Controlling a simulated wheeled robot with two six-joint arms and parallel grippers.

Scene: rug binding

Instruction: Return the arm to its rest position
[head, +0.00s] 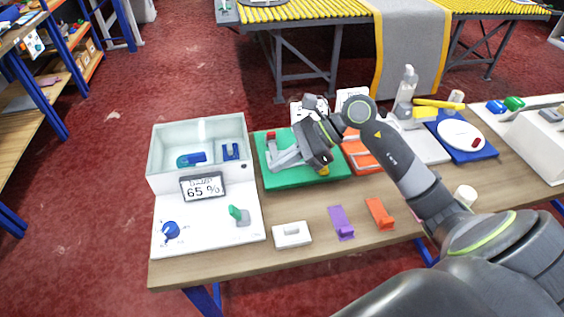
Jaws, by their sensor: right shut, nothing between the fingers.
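My right arm comes in from the lower right and reaches over the table (300,258). Its gripper (276,158) is above or on the green mat (330,180), pointing left, with its fingers shut and nothing between them. A small red piece (271,136) shows just beyond the fingers. A small yellow piece (324,170) shows under the gripper body, partly hidden. My left gripper is not in view.
Left of the mat stands a white box (200,215) with a clear tank, a 65 % display and knobs. White (291,234), purple (341,222) and orange (379,213) pieces lie along the front. A blue tray (480,150) and spray bottle (405,88) stand at right.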

